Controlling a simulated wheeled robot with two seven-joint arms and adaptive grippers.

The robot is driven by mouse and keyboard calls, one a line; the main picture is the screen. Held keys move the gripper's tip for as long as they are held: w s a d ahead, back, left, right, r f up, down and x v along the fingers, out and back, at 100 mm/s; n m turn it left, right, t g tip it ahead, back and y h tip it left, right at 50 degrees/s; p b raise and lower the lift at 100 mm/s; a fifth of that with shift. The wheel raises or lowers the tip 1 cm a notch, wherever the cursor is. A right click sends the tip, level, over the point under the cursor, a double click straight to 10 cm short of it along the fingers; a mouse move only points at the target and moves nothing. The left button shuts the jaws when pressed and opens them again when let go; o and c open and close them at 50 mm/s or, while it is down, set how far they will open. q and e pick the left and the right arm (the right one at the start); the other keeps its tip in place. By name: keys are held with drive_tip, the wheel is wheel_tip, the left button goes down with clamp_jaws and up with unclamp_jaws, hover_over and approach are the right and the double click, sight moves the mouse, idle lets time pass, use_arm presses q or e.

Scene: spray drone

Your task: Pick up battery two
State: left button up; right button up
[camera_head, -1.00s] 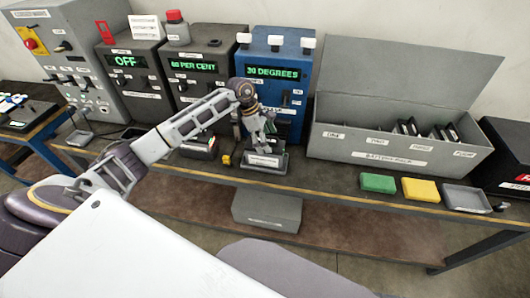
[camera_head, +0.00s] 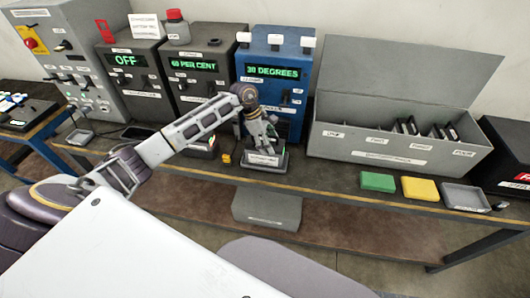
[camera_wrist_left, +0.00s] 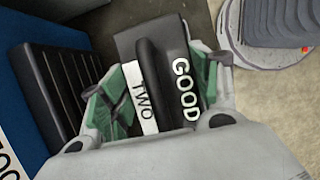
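Battery two is a dark block with a raised black ridge and white labels reading TWO and GOOD; it shows between my fingers in the left wrist view (camera_wrist_left: 155,85). My left gripper (camera_wrist_left: 165,85) is open, with one green-padded finger on each side of the battery's labelled face and a gap to the ridge. In the head view my left gripper (camera_head: 266,138) points down at the small labelled grey dock (camera_head: 264,163) in front of the blue unit, and hides the battery there. My right gripper is not in view.
The blue unit (camera_head: 270,72) reading 30 DEGREES stands close behind the gripper. An open grey battery box (camera_head: 390,152) holds dark batteries to the right. Green (camera_head: 377,181) and yellow (camera_head: 420,188) blocks and a grey tray (camera_head: 465,197) lie along the bench's front edge.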

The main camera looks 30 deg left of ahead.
use_arm(q)
clamp_jaws()
drive_tip(key=shift+w+r, duration=0.15)
drive_tip(key=shift+r, duration=0.05)
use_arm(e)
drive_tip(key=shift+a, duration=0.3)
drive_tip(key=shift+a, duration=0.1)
use_arm(q)
drive_tip(key=shift+r, duration=0.15)
drive_tip(key=shift+a+r, duration=0.1)
drive_tip(key=shift+r, duration=0.4)
wheel_tip(320, 180, up, 7)
drive_tip(key=shift+r+b, duration=0.1)
drive_tip(key=shift+b, duration=0.55)
drive_tip(key=shift+r, duration=0.75)
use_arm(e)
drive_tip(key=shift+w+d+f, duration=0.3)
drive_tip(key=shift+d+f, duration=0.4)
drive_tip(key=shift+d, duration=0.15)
